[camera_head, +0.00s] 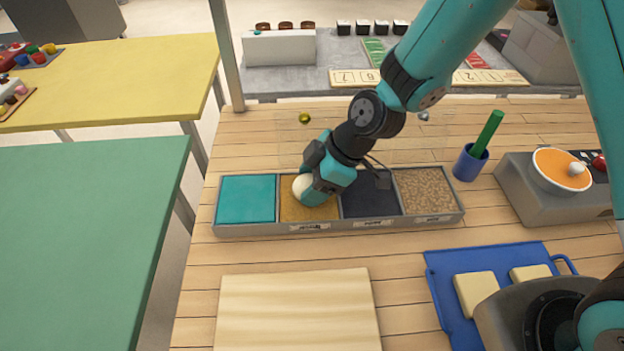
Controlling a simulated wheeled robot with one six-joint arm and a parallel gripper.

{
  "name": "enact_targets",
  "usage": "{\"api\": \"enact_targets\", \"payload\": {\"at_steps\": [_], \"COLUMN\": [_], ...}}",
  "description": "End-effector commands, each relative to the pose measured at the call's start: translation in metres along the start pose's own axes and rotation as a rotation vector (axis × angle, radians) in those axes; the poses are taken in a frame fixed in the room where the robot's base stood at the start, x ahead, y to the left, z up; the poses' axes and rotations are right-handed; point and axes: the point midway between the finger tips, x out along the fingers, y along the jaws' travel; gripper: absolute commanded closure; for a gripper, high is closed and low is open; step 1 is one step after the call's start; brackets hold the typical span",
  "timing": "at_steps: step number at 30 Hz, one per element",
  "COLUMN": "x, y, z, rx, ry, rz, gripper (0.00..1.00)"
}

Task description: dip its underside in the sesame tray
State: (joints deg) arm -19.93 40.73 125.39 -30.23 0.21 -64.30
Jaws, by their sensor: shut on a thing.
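My gripper (316,180) is shut on a round cream-white dough ball (302,188), partly hidden by the jaws. The ball is at the mustard-yellow compartment (310,213) of a long grey tray (250,231). It is low over or touching the contents; I cannot tell which. The tray has compartments in a row: teal (246,198) at left, then the mustard-yellow one, a dark one (369,204), and a tan speckled one (428,192) at right. Small labels on the front are too small to read, so I cannot tell which is sesame.
A pale wooden board (298,310) lies in front of the tray. At right are a blue tray (440,295) with pale yellow blocks, a blue cup (470,163) with a green stick, and a grey scale-like box (545,200) under an orange dish (558,168). Bare wood surrounds the grey tray.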

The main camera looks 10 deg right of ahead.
Motion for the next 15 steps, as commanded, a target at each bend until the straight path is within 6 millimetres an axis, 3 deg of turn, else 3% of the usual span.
{"api": "enact_targets", "payload": {"at_steps": [15], "x": [0.004], "y": [0.0], "z": [0.0025], "rx": [0.0], "ry": [0.0], "rz": [0.0], "gripper": [0.65]}}
